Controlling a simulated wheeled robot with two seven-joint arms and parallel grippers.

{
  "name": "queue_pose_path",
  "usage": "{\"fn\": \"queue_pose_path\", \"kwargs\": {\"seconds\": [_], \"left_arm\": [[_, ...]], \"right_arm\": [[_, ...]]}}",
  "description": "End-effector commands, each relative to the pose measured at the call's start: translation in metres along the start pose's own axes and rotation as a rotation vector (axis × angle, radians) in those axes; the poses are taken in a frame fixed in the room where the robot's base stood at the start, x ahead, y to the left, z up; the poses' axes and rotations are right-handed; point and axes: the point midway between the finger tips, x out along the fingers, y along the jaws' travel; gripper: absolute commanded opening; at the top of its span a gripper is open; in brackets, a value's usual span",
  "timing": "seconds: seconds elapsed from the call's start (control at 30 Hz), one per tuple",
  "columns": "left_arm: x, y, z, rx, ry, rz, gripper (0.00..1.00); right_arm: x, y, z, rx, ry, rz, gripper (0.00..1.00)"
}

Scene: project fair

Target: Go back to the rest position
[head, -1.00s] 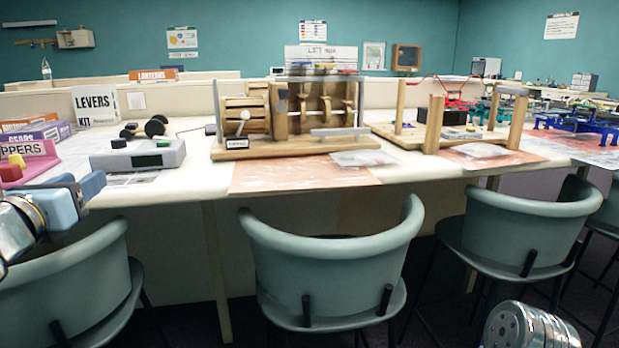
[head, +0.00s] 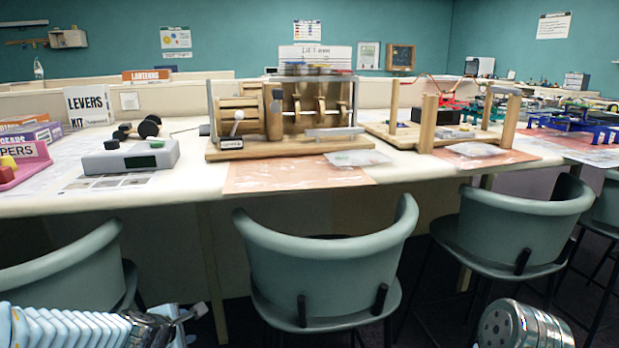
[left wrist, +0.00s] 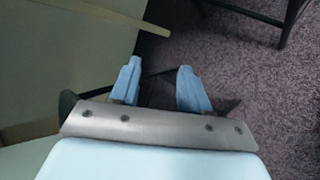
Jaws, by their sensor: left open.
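My left gripper (head: 178,322) is low at the lower left of the head view, below the table's front edge and beside a chair. The pale ribbed cover of my left arm leads to it from the left. In the left wrist view the two blue fingers (left wrist: 157,82) stand apart with nothing between them. Dark carpet lies beyond them. My right gripper is not in view; a metal part of mine shows at the lower right of the head view.
The long white table (head: 205,190) holds a grey device (head: 130,157), a wooden lift model (head: 290,110) and a pink bin (head: 22,165). Teal chairs stand along its front, one at left (head: 60,265) and one in the middle (head: 330,250). Carpet shows between chairs.

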Motion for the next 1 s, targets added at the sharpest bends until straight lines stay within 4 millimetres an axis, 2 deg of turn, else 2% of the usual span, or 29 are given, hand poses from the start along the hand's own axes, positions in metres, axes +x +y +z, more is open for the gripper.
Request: {"fn": "queue_pose_path", "kwargs": {"seconds": [0.03, 0.07, 0.1, 0.17, 0.2, 0.27, 0.3, 0.4, 0.5, 0.6, 0.67, 1.0], "left_arm": [[0.024, -0.044, 0.000, 0.150, 0.000, -0.092, 0.46], [0.035, -0.068, 0.000, 0.247, -0.007, -0.139, 0.46], [0.048, -0.101, 0.001, 0.378, -0.027, -0.202, 0.46], [0.063, -0.152, 0.002, 0.573, -0.076, -0.291, 0.46], [0.069, -0.187, 0.003, 0.702, -0.122, -0.347, 0.46], [0.073, -0.238, 0.006, 0.885, -0.209, -0.420, 0.46], [0.072, -0.269, 0.008, 0.997, -0.274, -0.459, 0.46], [0.063, -0.337, 0.013, 1.225, -0.446, -0.523, 0.46], [0.050, -0.382, 0.018, 1.376, -0.592, -0.546, 0.46], [0.041, -0.407, 0.022, 1.457, -0.683, -0.548, 0.46], [0.038, -0.413, 0.023, 1.480, -0.709, -0.547, 0.46], [0.037, -0.414, 0.023, 1.483, -0.712, -0.546, 0.46]], "right_arm": [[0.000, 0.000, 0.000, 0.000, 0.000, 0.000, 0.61], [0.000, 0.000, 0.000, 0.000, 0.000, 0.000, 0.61], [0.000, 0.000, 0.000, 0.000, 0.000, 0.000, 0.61], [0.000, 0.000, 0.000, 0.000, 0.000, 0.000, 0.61], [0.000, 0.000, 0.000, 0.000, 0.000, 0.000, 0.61], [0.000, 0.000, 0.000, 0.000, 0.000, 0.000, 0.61], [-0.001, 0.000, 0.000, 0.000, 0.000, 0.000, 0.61], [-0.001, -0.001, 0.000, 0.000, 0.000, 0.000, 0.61], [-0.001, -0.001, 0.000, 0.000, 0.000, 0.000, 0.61], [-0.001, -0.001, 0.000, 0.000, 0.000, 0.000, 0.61], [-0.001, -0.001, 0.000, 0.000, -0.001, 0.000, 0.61], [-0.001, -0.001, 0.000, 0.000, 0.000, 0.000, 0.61]]}}
